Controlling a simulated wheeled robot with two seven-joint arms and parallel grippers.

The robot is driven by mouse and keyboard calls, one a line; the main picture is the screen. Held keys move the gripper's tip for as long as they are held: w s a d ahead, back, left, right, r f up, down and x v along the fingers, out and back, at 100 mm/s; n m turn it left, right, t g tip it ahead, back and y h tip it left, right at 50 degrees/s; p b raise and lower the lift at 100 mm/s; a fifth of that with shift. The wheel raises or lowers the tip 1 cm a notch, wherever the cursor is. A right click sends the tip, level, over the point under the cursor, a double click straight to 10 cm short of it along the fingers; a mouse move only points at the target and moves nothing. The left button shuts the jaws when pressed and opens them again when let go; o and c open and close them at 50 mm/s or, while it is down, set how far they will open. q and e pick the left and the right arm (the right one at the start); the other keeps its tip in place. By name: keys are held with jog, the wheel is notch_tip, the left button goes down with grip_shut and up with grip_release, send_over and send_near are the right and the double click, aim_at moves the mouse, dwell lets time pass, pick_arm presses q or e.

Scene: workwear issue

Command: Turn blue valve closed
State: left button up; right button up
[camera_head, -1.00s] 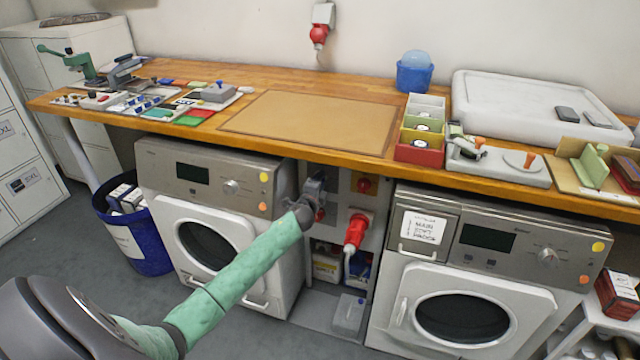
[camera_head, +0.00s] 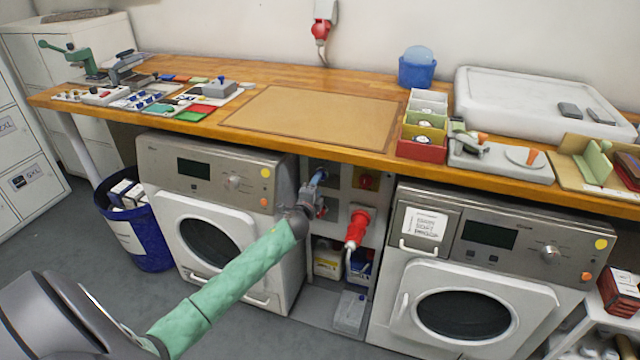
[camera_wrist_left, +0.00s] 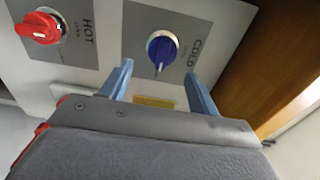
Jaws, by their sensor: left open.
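The blue valve (camera_wrist_left: 162,50) is a round blue knob with a pale bar handle, on a grey panel marked COLD, in the left wrist view. The bar points roughly up and down in that picture. My left gripper (camera_wrist_left: 159,69) is open, its two blue fingers apart on either side just below the knob. I see no contact with it. In the head view my left gripper (camera_head: 317,180) reaches into the gap between the two machines, and I cannot clearly make out the blue valve there. My right gripper is not in view.
A red valve (camera_wrist_left: 40,28) marked HOT sits left of the blue one in the wrist view. A red plug (camera_head: 356,228) with a cable hangs right of my gripper. Machines (camera_head: 222,186) flank the gap, under the wooden worktop (camera_head: 330,80).

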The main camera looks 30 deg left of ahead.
pick_arm(q)
jog(key=v, duration=0.2)
jog(key=shift+s+d, duration=0.1)
jog(key=shift+s, duration=0.15)
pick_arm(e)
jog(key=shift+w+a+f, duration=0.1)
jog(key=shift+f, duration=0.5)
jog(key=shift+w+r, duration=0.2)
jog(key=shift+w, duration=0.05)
